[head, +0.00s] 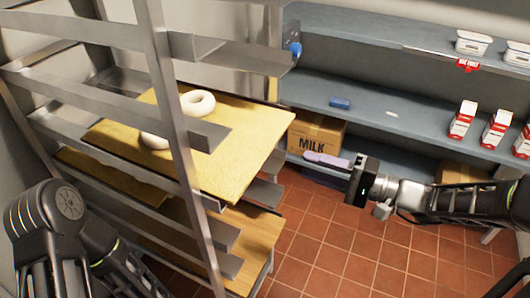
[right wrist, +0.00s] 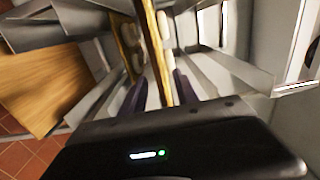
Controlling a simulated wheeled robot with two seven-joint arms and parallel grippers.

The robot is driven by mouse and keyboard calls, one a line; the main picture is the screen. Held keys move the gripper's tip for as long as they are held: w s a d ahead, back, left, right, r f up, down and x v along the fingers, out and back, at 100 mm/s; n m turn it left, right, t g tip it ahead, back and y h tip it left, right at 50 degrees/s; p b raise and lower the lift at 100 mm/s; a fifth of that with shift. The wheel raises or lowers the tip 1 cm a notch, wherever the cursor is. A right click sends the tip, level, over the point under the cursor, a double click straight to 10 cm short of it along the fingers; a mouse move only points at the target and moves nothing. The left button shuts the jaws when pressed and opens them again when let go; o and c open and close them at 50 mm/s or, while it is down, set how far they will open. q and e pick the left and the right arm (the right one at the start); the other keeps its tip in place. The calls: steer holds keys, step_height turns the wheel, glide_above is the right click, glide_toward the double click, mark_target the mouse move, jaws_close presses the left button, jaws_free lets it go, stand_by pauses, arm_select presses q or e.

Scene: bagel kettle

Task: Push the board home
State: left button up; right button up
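The board (head: 245,140) is a yellow-brown wooden sheet on a middle level of the metal rack, and its right part sticks out past the rack's front post. Pale bagels (head: 197,102) lie on it, one partly hidden by a rail. My right gripper (head: 310,158) points left at the board's outer edge, with a gap in the head view. In the right wrist view its two purple fingers (right wrist: 160,95) are apart, with the board's edge (right wrist: 157,50) seen lengthwise between them; contact cannot be told. My left arm is at the lower left; its gripper is out of view.
The rack (head: 170,120) has another board (head: 255,235) on a lower level. Blue-grey shelves (head: 400,115) behind hold a MILK box (head: 316,133), red-and-white cartons (head: 462,120) and white tubs (head: 472,43). Tiled floor (head: 340,250) is clear between the rack and my right arm.

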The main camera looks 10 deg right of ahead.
mark_target(270, 153)
steer(key=b+x, duration=0.5)
steer(key=x, duration=0.7)
steer(key=shift+f, duration=0.1)
steer(key=shift+w+a, duration=0.1)
steer(key=shift+a, duration=0.05)
jaws_close()
stand_by(0.6)
